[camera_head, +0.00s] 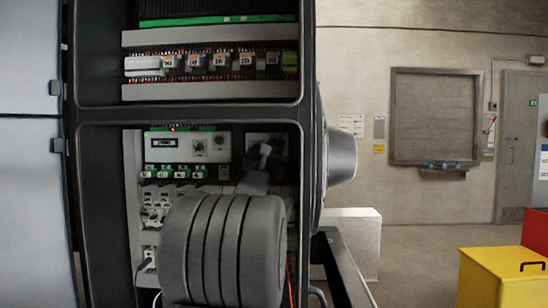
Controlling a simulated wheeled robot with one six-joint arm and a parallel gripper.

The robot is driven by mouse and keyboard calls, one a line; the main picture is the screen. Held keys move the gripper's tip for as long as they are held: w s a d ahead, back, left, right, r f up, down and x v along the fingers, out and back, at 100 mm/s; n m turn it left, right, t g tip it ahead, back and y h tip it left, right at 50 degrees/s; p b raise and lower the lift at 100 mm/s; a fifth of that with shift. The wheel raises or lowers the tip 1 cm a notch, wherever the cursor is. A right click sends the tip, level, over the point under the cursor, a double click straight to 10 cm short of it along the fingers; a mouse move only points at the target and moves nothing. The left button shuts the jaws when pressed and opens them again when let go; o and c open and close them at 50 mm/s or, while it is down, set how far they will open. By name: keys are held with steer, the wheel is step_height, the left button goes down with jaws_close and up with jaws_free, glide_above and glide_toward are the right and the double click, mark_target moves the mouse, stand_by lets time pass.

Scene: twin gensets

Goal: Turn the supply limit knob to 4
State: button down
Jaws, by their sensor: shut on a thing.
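My gripper (262,158) is at a dark square plate (280,143) in the lower bay of the open cabinet. It is shut on what appears to be the supply limit knob on that plate. The gripper hides the knob, so its pointer and any scale numbers cannot be read. My grey arm comes up from below and covers much of the lower bay.
Left of the plate is a white control panel (180,147) with a small display and two small round knobs. Green terminal blocks (175,172) and breakers sit below it. The cabinet's black frame (308,150) borders the bay closely on the right. A yellow box (500,280) stands far right.

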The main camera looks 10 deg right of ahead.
steer(key=shift+f, duration=0.1)
stand_by(0.4)
steer(key=c, duration=1.3)
jaws_free()
steer(key=b+v, duration=0.1)
steer(key=v, duration=1.2)
steer(key=shift+s+f, duration=0.2)
steer(key=shift+s, duration=0.15)
